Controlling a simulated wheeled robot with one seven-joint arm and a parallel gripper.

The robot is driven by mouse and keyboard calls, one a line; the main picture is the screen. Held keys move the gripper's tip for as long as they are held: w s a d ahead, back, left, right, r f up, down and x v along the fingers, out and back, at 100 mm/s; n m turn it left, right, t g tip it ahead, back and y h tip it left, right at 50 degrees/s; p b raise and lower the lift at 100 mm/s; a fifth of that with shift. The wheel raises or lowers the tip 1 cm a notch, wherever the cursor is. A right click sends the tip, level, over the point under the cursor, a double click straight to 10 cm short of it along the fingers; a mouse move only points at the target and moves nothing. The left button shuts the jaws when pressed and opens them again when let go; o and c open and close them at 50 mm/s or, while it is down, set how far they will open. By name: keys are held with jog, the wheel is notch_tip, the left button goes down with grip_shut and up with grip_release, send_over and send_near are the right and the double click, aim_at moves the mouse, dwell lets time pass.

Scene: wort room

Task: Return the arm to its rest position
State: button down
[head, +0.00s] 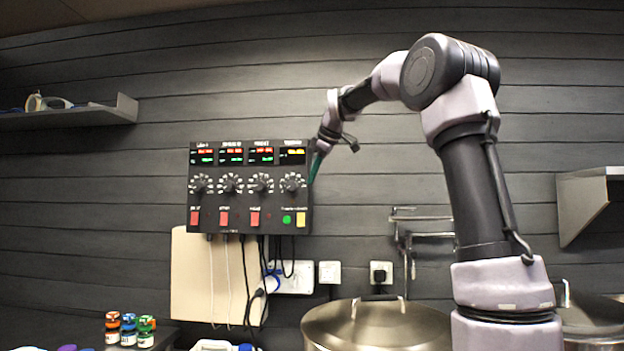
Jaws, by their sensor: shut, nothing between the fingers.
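My arm rises from the lower right, bends at its top joint and reaches left toward the wall. My gripper (316,166) is at its far end, pointing down, at the right edge of a black control panel (250,187). I cannot tell whether it touches the panel. The fingers look narrow and close together, with nothing seen between them. The panel has several lit displays, a row of dials, red switches, a green button and a yellow button (300,219).
A lidded metal pot (376,326) stands below the panel, right of centre, with another behind my arm's base. Small capped bottles (128,330) stand at lower left. Shelves jut out at left (70,116) and right (584,205). Cables hang under the panel.

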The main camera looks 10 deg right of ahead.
jog(key=s+d+f+m, duration=0.1)
jog(key=s+f+m, duration=0.4)
jog(key=s, duration=0.7)
jog(key=s+d+f+m, duration=0.1)
jog(key=s+f+m, duration=0.5)
jog(key=s, duration=0.5)
jog(key=s+d+f+m, duration=0.2)
jog(key=s+f+m, duration=0.4)
jog(key=s+f, duration=0.3)
jog(key=s, duration=0.3)
jog(key=shift+s+h, duration=0.35)
jog(key=shift+h, duration=0.05)
